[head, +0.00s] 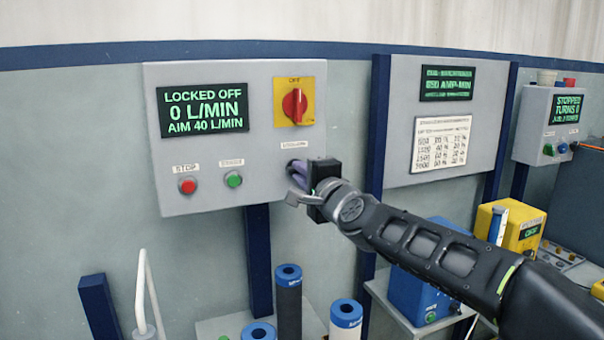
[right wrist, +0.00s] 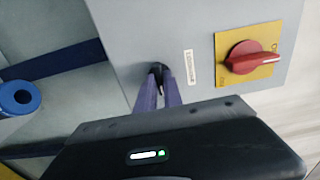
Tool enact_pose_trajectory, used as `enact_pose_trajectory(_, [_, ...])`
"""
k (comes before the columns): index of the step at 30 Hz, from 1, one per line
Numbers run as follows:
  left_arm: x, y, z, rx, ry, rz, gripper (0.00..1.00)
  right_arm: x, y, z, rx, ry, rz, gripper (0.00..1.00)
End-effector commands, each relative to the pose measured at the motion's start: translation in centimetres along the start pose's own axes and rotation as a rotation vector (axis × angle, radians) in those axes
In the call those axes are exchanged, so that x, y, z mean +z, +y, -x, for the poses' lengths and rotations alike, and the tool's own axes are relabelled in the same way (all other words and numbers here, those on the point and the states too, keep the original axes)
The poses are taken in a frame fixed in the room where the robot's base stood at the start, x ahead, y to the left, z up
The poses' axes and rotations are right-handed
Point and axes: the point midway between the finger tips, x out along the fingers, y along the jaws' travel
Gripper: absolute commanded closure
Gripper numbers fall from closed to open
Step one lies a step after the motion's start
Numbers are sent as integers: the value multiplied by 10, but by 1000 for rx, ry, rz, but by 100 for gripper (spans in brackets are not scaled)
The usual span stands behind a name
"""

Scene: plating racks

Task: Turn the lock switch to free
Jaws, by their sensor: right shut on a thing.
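The grey control panel (head: 220,130) has a screen (head: 204,109) reading "LOCKED OFF, 0 L/MIN, AIM 40 L/MIN". My right gripper (head: 294,168) is at the panel's lower right, below a small label. In the right wrist view its two purple fingers (right wrist: 158,85) are shut around a small dark knob or switch (right wrist: 157,67) on the panel face; the fingers hide most of it. A red rotary handle (head: 295,105) on a yellow plate is above the gripper, apart from it. The handle also shows in the right wrist view (right wrist: 250,58). My left gripper is not in view.
A red STOP button (head: 188,186) and a green button (head: 234,180) are on the panel's lower left. Blue-capped cylinders (head: 288,275) stand below.

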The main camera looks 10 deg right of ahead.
Motion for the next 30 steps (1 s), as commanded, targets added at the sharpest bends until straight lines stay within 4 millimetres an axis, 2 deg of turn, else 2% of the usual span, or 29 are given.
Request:
enact_pose_trajectory(17, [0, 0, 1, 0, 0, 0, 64, 0, 0, 0, 1, 0, 32, 100])
enact_pose_trajectory(23, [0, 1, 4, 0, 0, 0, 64, 0, 0, 0, 1, 0, 113, 100])
enact_pose_trajectory(30, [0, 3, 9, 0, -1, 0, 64, 0, 0, 0, 2, -1, 286, 100])
